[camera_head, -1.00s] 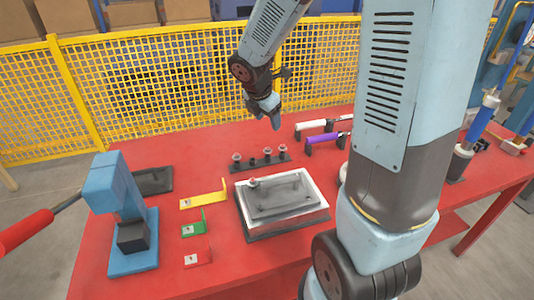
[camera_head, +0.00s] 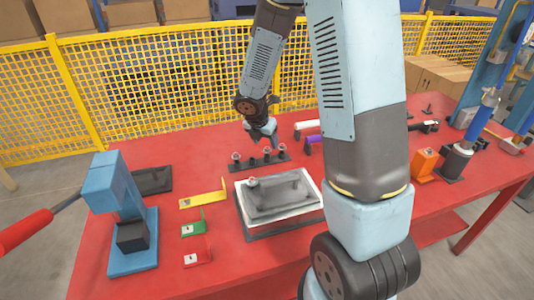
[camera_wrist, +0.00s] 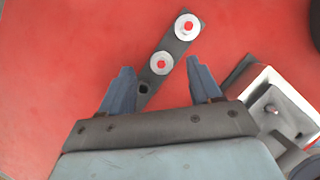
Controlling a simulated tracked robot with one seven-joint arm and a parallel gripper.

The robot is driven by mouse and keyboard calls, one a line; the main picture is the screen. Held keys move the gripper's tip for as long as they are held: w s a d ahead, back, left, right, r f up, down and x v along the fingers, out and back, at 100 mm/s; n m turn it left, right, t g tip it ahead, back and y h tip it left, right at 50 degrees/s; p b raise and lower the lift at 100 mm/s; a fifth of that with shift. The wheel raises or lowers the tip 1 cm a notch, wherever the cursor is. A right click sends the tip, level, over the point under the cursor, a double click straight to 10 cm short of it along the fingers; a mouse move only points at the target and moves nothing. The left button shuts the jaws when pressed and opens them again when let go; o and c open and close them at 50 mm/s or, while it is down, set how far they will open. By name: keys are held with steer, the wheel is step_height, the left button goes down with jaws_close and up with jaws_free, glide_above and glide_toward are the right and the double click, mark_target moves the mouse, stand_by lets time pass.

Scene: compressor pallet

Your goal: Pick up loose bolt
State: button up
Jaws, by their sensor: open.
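A dark bolt rack (camera_head: 258,161) stands on the red table behind the compressor block (camera_head: 284,219). Small bolts with pale round flanges sit along it, one at the left end (camera_head: 236,156). In the wrist view the rack (camera_wrist: 174,45) carries two pale discs with red centres, a far one (camera_wrist: 187,27) and a nearer one (camera_wrist: 161,63), and a dark hole lies beside the nearer one. A small bolt-like piece (camera_head: 253,182) is on the block's top. My gripper (camera_head: 262,140) is open and empty above the rack, its fingers either side of the nearer disc in the wrist view.
A blue press-like fixture (camera_head: 130,215) stands at the left. Yellow (camera_head: 204,198), green (camera_head: 193,228) and red (camera_head: 196,257) brackets lie between it and the block. White and purple cylinders (camera_head: 308,126) lie behind. An orange piece (camera_head: 426,161) stands at the right.

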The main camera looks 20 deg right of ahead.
mark_target(267, 148)
steer(key=shift+s+x, duration=0.1)
steer(key=shift+x, duration=1.25)
steer(key=shift+s+x, duration=0.15)
steer(key=shift+x, duration=1.25)
steer(key=shift+a, duration=0.2)
steer(key=shift+c, duration=0.3)
steer(key=c, duration=1)
